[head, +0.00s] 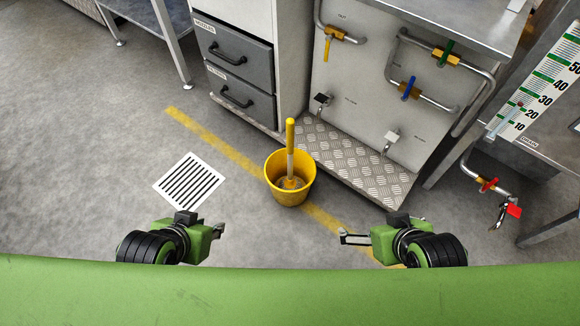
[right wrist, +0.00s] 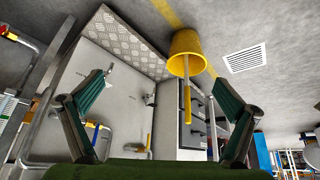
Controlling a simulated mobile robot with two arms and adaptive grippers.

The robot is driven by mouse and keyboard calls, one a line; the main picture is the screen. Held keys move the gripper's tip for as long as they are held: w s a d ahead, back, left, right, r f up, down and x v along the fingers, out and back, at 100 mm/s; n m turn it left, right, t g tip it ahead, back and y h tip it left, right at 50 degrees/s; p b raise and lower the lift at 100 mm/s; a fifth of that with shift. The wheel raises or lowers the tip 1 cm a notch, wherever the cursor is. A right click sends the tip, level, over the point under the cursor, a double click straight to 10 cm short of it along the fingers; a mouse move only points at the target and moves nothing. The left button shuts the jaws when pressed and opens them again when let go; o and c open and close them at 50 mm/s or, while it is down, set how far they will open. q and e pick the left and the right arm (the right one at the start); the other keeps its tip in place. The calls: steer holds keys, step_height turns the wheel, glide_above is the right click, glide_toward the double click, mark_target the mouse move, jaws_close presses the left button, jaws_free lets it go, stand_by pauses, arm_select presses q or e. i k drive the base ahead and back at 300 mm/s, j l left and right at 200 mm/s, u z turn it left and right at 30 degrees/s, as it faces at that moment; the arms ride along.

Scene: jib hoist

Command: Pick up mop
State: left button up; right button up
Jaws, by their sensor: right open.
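The mop (head: 290,138) stands nearly upright in a yellow bucket (head: 274,190) on the floor. Its handle has a yellow upper part and a grey lower shaft; its lower end is inside the bucket. In the right wrist view, which looks upside down, the mop handle (right wrist: 187,105) sticks out of the bucket (right wrist: 186,44), between my finger outlines but farther off. My left gripper (head: 218,230) is nearer to me than the bucket, to its left; its finger gap is unclear. My right gripper (head: 344,238) is open and empty, nearer to me and right of the bucket.
A cabinet with dark drawers (head: 236,60) and a panel with pipes and coloured valves (head: 350,100) stand behind the bucket, with a metal tread plate (head: 360,172) at the foot. A striped floor grate (head: 190,183) lies left. The floor around the bucket's front is clear.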

mark_target(290, 182)
steer(key=z, duration=1.55)
steer(key=k+j+z, duration=0.15)
steer(key=k+j, duration=0.15)
steer(key=k, duration=0.15)
steer(key=k+j+z, duration=0.15)
steer(key=k, duration=0.3)
steer(key=k+j+z, duration=0.1)
steer(key=k+j, duration=0.15)
steer(key=k, duration=0.2)
steer(key=k+j, duration=0.1)
steer(key=k, duration=0.15)
steer(key=k+j, duration=0.1)
steer(key=k, duration=0.2)
